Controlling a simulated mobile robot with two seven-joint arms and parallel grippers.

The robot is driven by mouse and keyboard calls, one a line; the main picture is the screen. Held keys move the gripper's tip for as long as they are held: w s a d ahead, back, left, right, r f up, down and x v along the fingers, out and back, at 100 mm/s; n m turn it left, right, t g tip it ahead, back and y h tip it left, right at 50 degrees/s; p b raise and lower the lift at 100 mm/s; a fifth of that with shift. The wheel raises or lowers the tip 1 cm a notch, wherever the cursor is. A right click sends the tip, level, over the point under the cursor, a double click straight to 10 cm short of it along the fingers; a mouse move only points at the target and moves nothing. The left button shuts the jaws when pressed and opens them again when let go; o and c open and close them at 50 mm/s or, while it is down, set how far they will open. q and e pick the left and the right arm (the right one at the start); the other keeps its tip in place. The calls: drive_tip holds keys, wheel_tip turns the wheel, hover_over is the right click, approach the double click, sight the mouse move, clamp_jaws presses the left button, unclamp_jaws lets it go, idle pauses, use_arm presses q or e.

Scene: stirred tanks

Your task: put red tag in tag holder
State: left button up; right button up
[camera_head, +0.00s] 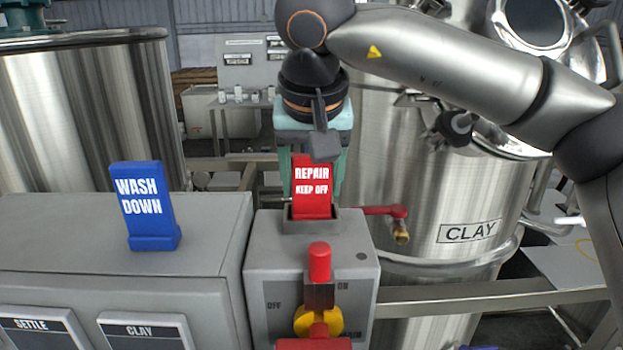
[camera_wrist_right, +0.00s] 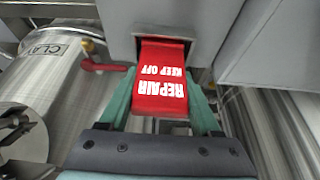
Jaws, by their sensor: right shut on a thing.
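The red tag (camera_head: 311,190), lettered "REPAIR KEEP OFF", stands upright with its foot in the opening of the tag holder (camera_head: 297,222) on top of the grey switch box. My right gripper (camera_head: 313,165) comes from above and behind and is shut on the red tag, with its green fingers on either side. In the right wrist view the tag (camera_wrist_right: 162,85) is between the fingers, and its far end is inside the dark opening of the holder (camera_wrist_right: 165,30). How deep it sits is hidden. My left gripper is not in view.
A blue "WASH DOWN" tag (camera_head: 145,205) stands on the grey cabinet (camera_head: 60,235) at left. The switch box (camera_head: 262,270) has a red and yellow rotary handle (camera_head: 318,318) in front. A steel "CLAY" tank (camera_head: 440,200) with a red-handled valve (camera_head: 398,228) stands close at right.

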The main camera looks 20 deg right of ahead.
drive_tip(key=shift+f, duration=0.15)
drive_tip(key=o, duration=1.4)
drive_tip(key=shift+r, duration=0.35)
drive_tip(key=p+v, duration=0.1)
drive_tip(key=v, duration=1)
drive_tip(key=shift+s+a+r, duration=0.1)
drive_tip(key=shift+s+r, duration=0.2)
